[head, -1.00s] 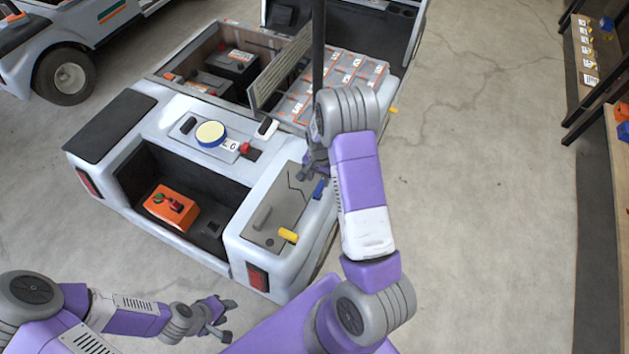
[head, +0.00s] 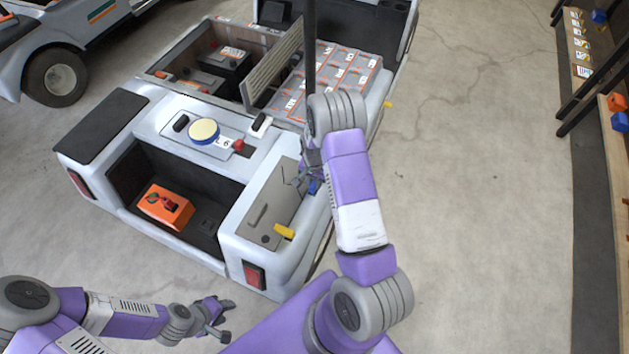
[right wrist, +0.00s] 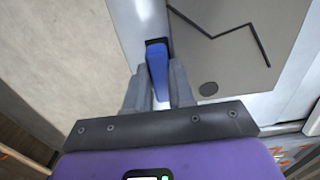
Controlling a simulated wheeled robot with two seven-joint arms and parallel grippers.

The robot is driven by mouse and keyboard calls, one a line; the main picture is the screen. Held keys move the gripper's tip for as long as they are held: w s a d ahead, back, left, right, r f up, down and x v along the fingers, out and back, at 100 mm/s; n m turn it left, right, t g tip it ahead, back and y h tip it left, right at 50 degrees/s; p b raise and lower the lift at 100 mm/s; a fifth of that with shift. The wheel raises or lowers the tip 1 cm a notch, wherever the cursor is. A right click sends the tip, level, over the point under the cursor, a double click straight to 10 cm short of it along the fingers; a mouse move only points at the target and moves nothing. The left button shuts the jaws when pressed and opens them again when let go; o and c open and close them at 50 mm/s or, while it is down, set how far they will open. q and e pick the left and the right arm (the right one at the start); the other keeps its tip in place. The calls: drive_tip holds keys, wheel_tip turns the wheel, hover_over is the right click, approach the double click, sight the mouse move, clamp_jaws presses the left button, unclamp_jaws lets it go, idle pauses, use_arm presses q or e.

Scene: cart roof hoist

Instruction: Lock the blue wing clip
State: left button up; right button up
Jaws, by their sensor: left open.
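The blue wing clip (head: 314,187) sits at the right edge of the grey panel (head: 262,222) on the cart's rear corner. In the right wrist view the blue clip (right wrist: 157,68) points down between the two fingers of my right gripper (right wrist: 159,92). The fingers stand close along both sides of the clip; whether they press on it I cannot tell. In the head view my right gripper (head: 307,178) partly covers the clip. My left gripper (head: 226,319) is open and empty, low in front of the cart's rear.
A yellow clip (head: 284,231) sits on the same panel, nearer me. An orange box (head: 165,207) lies in the open rear bay. A dark upright pole (head: 310,50) stands behind my right gripper. Shelves (head: 607,150) stand at far right; floor between is clear.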

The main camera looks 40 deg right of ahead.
drive_tip(key=shift+n, duration=0.4)
clamp_jaws()
drive_tip(key=n, duration=0.3)
drive_tip(key=shift+w+a+n+b, duration=0.1)
drive_tip(key=shift+w+n+b, duration=0.1)
drive_tip(key=shift+n+b, duration=0.1)
drive_tip(key=n, duration=0.4)
drive_tip(key=shift+w+a+n, duration=0.1)
drive_tip(key=shift+a+n, duration=0.1)
drive_tip(key=shift+n, duration=0.1)
drive_tip(key=n, duration=0.4)
drive_tip(key=shift+a+b, duration=0.25)
drive_tip(key=shift+b, duration=0.1)
drive_tip(key=shift+a+n, duration=0.15)
drive_tip(key=shift+n, duration=1.1)
drive_tip(key=shift+a+n, duration=0.1)
drive_tip(key=shift+n, duration=1.15)
drive_tip(key=o, duration=0.9)
unclamp_jaws()
drive_tip(key=shift+c, duration=0.2)
